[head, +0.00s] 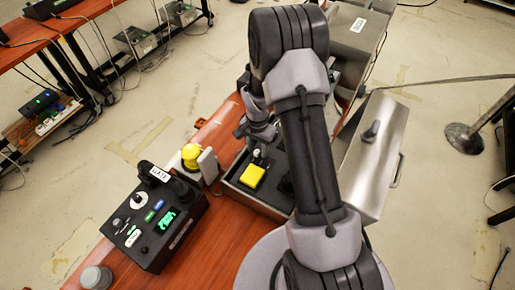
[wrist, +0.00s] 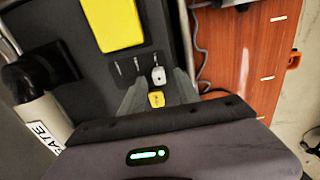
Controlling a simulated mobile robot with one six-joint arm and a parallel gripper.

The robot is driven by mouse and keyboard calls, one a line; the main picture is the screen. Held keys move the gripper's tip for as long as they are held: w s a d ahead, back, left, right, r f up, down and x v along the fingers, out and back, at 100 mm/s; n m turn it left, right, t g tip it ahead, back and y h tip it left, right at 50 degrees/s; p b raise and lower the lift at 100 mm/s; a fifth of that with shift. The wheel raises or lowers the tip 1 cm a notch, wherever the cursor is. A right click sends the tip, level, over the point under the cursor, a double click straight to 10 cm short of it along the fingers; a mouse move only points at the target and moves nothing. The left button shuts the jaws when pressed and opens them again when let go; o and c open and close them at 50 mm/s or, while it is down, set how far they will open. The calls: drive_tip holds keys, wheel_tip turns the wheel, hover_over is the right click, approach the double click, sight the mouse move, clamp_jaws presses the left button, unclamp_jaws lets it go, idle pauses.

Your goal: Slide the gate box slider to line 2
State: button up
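My gripper (head: 258,132) points down over an open metal box (head: 232,187) in the head view. The box's dark panel bears a yellow square (head: 252,176) and a small pale knob (head: 258,155), which I take to be the slider. In the wrist view the pale knob (wrist: 158,75) sits at the right end of a row of short light marks (wrist: 136,66), below the yellow square (wrist: 110,22). My gripper's two fingers (wrist: 160,78) are apart, one on each side of the knob. I cannot tell whether they touch it. A small yellow patch (wrist: 156,98) shows between them.
A black control box (head: 155,220) with a green display stands left on the wooden table, near a GATE label (head: 159,174). Another GATE label (wrist: 48,138) shows in the wrist view.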

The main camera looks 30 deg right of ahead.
clamp_jaws()
idle(1.4)
